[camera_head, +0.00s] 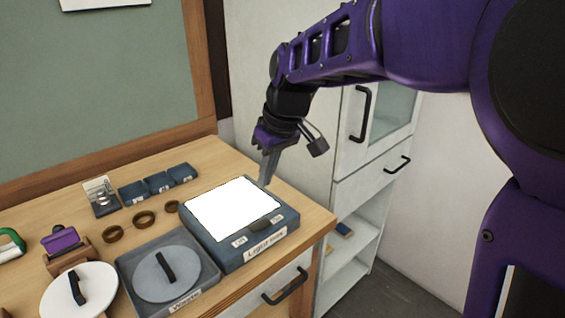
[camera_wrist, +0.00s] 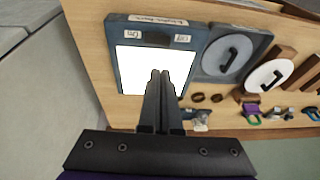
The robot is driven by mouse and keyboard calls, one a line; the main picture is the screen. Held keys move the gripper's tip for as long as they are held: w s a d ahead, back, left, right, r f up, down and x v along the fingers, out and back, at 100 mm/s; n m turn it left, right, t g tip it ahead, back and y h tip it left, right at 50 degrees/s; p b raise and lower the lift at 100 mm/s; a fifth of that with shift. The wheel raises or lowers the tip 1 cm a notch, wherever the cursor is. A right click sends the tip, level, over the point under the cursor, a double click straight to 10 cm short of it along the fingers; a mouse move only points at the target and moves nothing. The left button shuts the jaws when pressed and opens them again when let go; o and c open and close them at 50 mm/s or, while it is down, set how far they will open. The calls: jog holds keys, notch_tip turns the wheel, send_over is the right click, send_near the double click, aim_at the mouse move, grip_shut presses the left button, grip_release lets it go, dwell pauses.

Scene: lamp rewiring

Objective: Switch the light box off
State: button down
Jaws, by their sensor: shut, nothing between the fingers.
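The light box (camera_head: 282,218) is a dark blue box with a bright white glowing top panel. It stands at the right end of the wooden bench in the head view, with a "Light box" label on its front. A dark rocker switch (camera_head: 261,225) sits on its front top edge between two small labels; the switch also shows in the wrist view (camera_wrist: 152,38). My gripper (camera_head: 264,183) is shut and empty, pointing down near the back right of the box. In the wrist view my fingertips (camera_wrist: 160,74) overlap the lit panel; I cannot tell their height above it.
A grey tray with a round lid (camera_head: 166,275) stands just left of the box. A white round lid (camera_head: 78,290), brown rings (camera_head: 144,218) and small blue boxes (camera_head: 158,183) lie further left and behind. A white cabinet (camera_head: 350,150) stands to the right.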

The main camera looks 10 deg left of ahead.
jog(key=b, duration=0.1)
send_near(254, 226)
jog(key=x, duration=0.2)
jog(key=w+x, duration=0.1)
jog(key=x, duration=0.2)
jog(key=shift+a, duration=0.15)
jog(key=shift+f, duration=0.75)
jog(key=shift+s+a+f+b, duration=0.25)
jog(key=shift+s+f+b, duration=0.05)
jog(key=shift+f+b, duration=0.2)
jog(key=shift+r, duration=0.1)
jog(key=shift+d, duration=0.1)
